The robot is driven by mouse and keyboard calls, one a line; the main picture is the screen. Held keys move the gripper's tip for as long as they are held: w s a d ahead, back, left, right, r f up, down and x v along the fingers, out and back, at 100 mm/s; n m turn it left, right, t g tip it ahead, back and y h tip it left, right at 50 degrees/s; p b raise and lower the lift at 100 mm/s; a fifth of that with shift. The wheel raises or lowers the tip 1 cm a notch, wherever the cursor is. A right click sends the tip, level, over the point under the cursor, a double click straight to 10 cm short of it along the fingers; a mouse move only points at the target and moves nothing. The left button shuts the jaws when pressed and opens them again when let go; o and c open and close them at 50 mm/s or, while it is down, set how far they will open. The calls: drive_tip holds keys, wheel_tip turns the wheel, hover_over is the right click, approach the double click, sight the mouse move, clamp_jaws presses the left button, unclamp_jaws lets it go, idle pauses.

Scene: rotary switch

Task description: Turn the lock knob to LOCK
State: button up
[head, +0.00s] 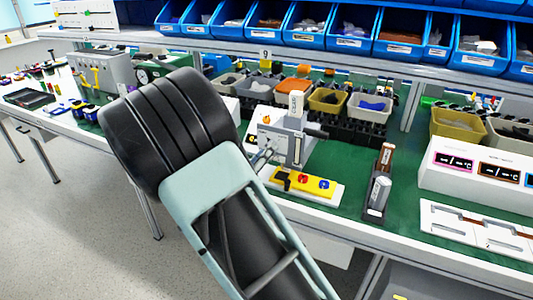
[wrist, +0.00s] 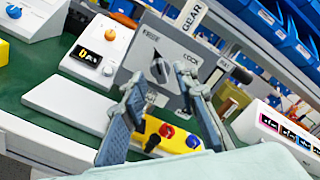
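In the head view my arm hides most of the gripper and the knob.
A yellow-and-white block (head: 305,184) with red and blue buttons sits in front of the box, close under my fingers. Bins line the back. A dark stand (head: 378,188) is at the right.

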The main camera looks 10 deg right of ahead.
drive_tip(key=shift+w+d, duration=0.4)
drive_tip(key=shift+w, duration=0.1)
clamp_jaws()
